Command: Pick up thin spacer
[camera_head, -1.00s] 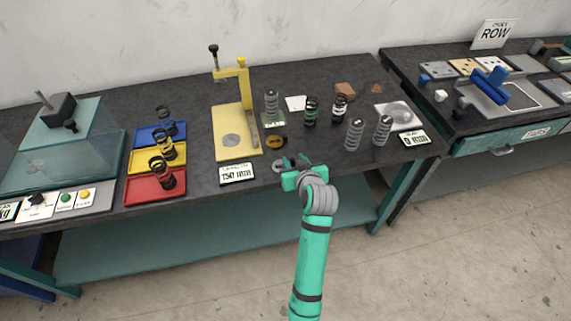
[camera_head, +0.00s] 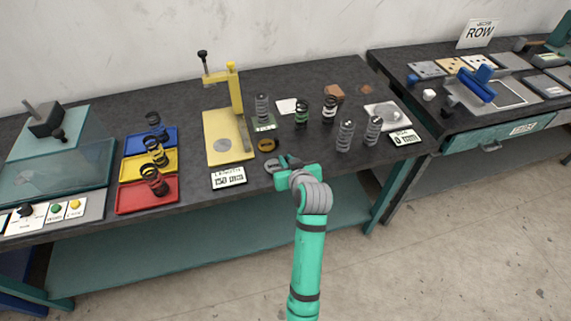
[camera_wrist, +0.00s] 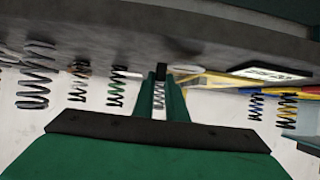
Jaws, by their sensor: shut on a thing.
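The thin spacer looks to be the small grey disc (camera_head: 271,166) at the front edge of the dark bench in the head view. My gripper (camera_head: 284,161) is at its right side, with the fingers reaching to the disc. In the wrist view the two green fingers (camera_wrist: 162,82) are close together, with a small dark piece (camera_wrist: 162,70) between their tips. My gripper is shut on what appears to be the spacer. The wrist hides part of the grip, and I cannot tell whether the disc is clear of the bench.
A brass ring (camera_head: 268,145) lies just behind. A length display (camera_head: 228,178) and a yellow gauge stand (camera_head: 218,153) are to the left. Several springs (camera_head: 346,136) stand to the right. Red (camera_head: 132,203), yellow and blue trays hold springs at the left.

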